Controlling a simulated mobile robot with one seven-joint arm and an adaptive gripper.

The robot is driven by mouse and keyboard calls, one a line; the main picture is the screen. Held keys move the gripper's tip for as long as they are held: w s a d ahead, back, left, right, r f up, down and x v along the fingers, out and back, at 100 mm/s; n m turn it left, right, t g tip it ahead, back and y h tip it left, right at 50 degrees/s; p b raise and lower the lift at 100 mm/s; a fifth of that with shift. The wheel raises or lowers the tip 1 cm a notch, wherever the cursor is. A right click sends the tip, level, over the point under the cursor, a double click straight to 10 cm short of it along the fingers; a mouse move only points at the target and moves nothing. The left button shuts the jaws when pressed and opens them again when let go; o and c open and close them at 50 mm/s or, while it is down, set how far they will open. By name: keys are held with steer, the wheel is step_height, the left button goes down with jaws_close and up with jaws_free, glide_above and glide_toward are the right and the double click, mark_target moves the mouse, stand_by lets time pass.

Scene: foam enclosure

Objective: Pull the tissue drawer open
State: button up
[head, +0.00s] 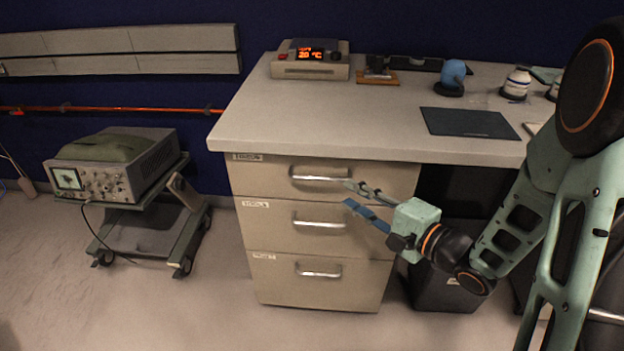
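A beige desk has a stack of three drawers with silver bar handles. The top drawer (270,178), middle drawer (268,222) and bottom drawer (275,280) all look shut. Each has a small white label at its upper left, too small to read surely, so I cannot tell which is the tissue drawer. My gripper (348,193) is open and empty, its fingers apart and pointing left toward the drawer fronts. Its upper fingertip appears close to the right end of the top handle (318,178). The lower finger appears above and right of the middle handle (320,223). Contact cannot be told.
The desktop (370,125) overhangs the drawers and holds a device with an orange display (311,60), a dark mat (468,123) and small items. A dark bin (445,290) stands right of the drawers. A wheeled cart (145,225) carries an oscilloscope at left. Floor before the drawers is clear.

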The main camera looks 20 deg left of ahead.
mark_target(325, 179)
steer(key=b+x, duration=0.2)
steer(key=x, duration=0.8)
steer(key=shift+w+a+r, duration=0.1)
steer(key=shift+w+a, duration=0.05)
steer(key=shift+a, duration=0.25)
jaws_close()
